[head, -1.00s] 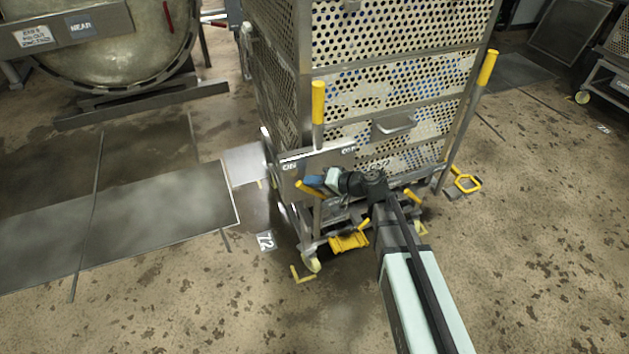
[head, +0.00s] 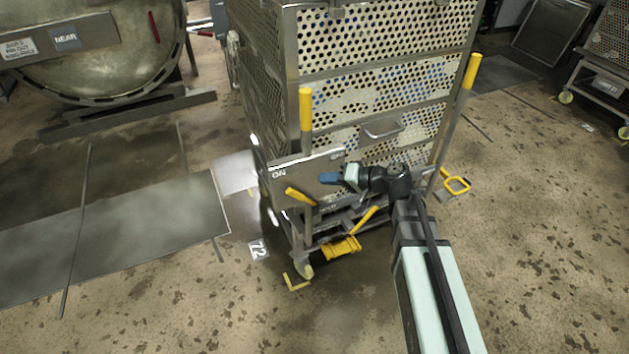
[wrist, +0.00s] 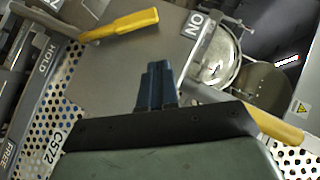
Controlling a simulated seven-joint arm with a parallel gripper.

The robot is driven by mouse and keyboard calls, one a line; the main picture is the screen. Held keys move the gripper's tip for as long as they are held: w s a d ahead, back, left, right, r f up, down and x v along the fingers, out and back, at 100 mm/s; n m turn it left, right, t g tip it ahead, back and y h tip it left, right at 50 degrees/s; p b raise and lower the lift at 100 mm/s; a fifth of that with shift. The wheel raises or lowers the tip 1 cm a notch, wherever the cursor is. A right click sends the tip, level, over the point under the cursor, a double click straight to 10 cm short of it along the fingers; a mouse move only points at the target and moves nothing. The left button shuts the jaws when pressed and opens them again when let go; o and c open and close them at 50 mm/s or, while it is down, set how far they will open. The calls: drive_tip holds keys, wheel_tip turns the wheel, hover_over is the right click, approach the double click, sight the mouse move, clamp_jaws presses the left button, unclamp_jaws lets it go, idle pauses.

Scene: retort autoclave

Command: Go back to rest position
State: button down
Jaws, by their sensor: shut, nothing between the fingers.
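My gripper (head: 330,178) is at the front of a perforated metal cart, before a grey panel (head: 290,180) marked ON. Its blue fingers are together with nothing between them. The gripper also shows in the wrist view (wrist: 157,72), fingers over the grey panel. A yellow-handled lever (head: 300,195) angles out below the panel, left of the gripper. In the wrist view one yellow handle (wrist: 120,24) is at the upper left and another (wrist: 265,122) at the right, partly hidden by the gripper body. Whether the fingers touch the panel cannot be told.
The perforated cart (head: 375,85) has upright yellow handles (head: 305,108) at its corners and a yellow pedal (head: 341,248) low in front. A round vessel (head: 110,50) stands at the back left. Grey floor plates (head: 150,220) lie at the left.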

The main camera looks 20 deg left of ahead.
drive_tip(key=shift+v, duration=2.05)
drive_tip(key=shift+s+a+r, duration=0.1)
drive_tip(key=shift+r, duration=0.05)
drive_tip(key=s+d+f+m+g+h, duration=0.1)
drive_tip(key=s+d+f+h, duration=0.25)
drive_tip(key=d+f, duration=0.45)
drive_tip(key=s+d+f+h, duration=0.3)
drive_tip(key=d+f+h, duration=0.25)
drive_tip(key=f, duration=0.55)
drive_tip(key=s+d+f+m+g+h, duration=0.1)
drive_tip(key=s+d+f+h, duration=0.25)
drive_tip(key=d+f, duration=0.45)
drive_tip(key=s+d+f+g, duration=0.2)
drive_tip(key=s+d+f, duration=0.2)
drive_tip(key=s+f, duration=0.2)
drive_tip(key=s+d+f+m+g, duration=0.1)
drive_tip(key=s+d+f, duration=0.3)
drive_tip(key=s, duration=0.7)
drive_tip(key=s+d+f+m+g, duration=0.1)
drive_tip(key=s+d+f+g, duration=0.2)
drive_tip(key=s+f, duration=0.4)
drive_tip(key=shift+s+d+f+h, duration=0.45)
drive_tip(key=shift+s+d, duration=0.25)
drive_tip(key=shift+s, duration=0.5)
drive_tip(key=shift+r, duration=0.1)
